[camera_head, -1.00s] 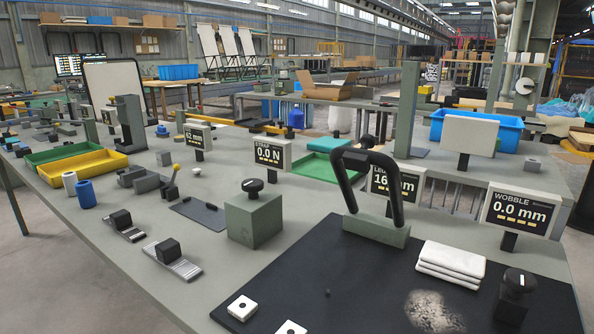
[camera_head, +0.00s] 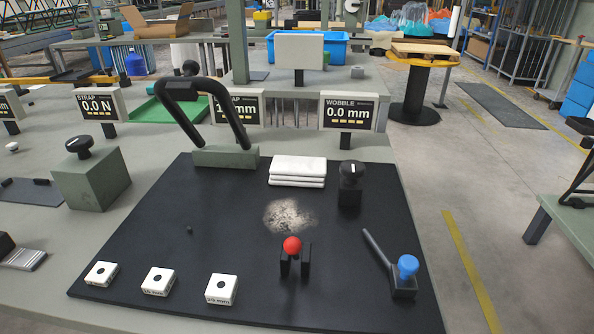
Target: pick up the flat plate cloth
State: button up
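The flat plate cloth seems to be the white folded stack (camera_head: 297,171), lying in several layers on the black mat (camera_head: 330,208). It is right of the green block with the black looped handle and left of a black knob on a dark block. A greyish powdery patch (camera_head: 288,216) lies on the mat just in front of the cloth. Nothing touches the cloth from above. My gripper is not in view.
The black looped handle (camera_head: 184,108) rises left of the cloth. The black knob (camera_head: 351,174) stands close on its right. Display signs (camera_head: 349,112) stand behind. A red ball stand (camera_head: 292,246), a blue knob (camera_head: 407,267) and white square blocks (camera_head: 221,288) sit in front.

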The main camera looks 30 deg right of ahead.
aim_at(285, 170)
jog(key=k+l+u, duration=0.2)
jog(key=k+l, duration=0.35)
jog(key=k+l+u, duration=0.15)
jog(key=k+l, duration=0.35)
jog(key=k+l+u, duration=0.2)
jog(key=k+l, duration=0.2)
jog(key=k, duration=0.25)
jog(key=i, duration=1)
